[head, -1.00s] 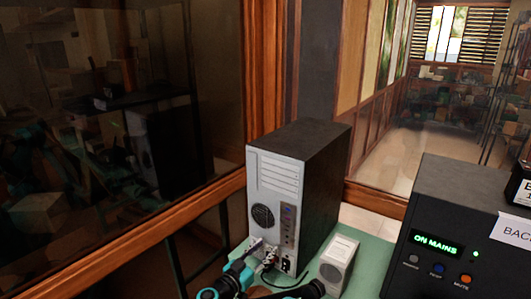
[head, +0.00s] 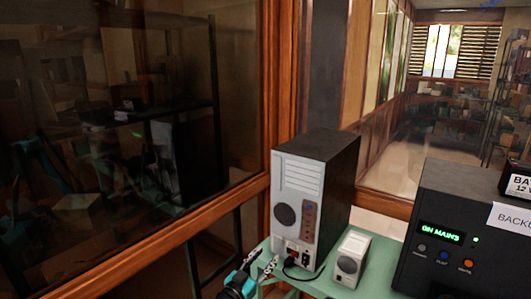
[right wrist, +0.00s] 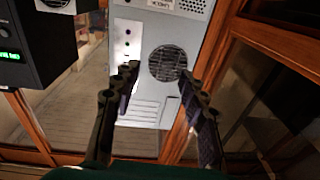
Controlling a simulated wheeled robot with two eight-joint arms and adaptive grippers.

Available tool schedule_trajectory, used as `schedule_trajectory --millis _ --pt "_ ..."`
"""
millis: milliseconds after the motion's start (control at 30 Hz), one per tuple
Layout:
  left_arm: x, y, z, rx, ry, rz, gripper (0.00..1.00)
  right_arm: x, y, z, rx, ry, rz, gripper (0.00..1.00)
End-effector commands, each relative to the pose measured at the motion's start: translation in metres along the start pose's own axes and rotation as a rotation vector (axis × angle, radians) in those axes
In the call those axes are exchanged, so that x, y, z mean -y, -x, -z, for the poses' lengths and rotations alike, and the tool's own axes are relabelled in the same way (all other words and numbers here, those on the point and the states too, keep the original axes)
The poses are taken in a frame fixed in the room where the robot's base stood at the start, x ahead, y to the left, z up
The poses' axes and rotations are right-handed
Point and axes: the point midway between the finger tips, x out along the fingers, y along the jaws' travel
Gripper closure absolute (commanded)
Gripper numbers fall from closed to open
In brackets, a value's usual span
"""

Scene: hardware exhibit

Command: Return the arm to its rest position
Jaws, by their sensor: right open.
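My right gripper (head: 262,262) shows at the bottom of the head view, at the lower left of a grey and black computer tower (head: 298,207). It is open and looks empty. In the right wrist view its two fingers (right wrist: 158,82) stand apart, with the tower's back panel (right wrist: 150,30) and round fan grille (right wrist: 168,63) beyond them. A black cable (head: 291,268) runs to the bottom of the tower's panel in the head view. My left gripper is not in view.
A small white speaker-like box (head: 351,258) stands right of the tower on the green table (head: 318,287). A black power unit (head: 440,240) reading "ON MAINS" is at the right. A wood-framed glass pane (head: 130,130) fills the left side, close to my arm.

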Motion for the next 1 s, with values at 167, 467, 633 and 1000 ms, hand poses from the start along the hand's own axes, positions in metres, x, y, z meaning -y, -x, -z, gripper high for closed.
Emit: schedule_trajectory --millis 167,467,633,1000 --pt "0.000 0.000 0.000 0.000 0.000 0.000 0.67 0.002 -0.010 0.036 -0.053 -0.035 0.068 0.57" --pt "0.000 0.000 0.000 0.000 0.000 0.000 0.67 0.003 -0.022 0.124 -0.157 -0.098 0.290 0.57" --pt "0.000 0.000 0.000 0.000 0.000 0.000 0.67 -0.005 -0.013 0.180 -0.177 -0.104 0.507 0.57" --pt "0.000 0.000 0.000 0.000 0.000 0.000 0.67 -0.100 0.071 0.154 0.234 0.082 0.877 0.57"
